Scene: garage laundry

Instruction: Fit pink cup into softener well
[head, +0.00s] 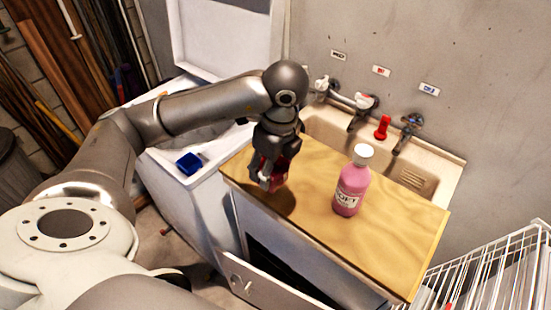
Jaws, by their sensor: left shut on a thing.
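My left gripper (267,182) points down over the left end of the wooden counter. It is shut on the pink cup (279,174), which looks dark red in shadow and is partly hidden by the fingers. I cannot tell whether the cup touches the counter. The white washer (165,172) stands to the left with its lid (222,35) raised. My arm crosses over the washer's opening, and I cannot make out the softener well. My right gripper is not in view.
A pink softener bottle (350,182) with a white cap stands on the wooden counter (390,240), right of the gripper. A blue cup (189,163) sits on the washer's front edge. Behind are a sink (330,122) with taps and a red object (382,127). A white wire rack (500,270) stands at lower right.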

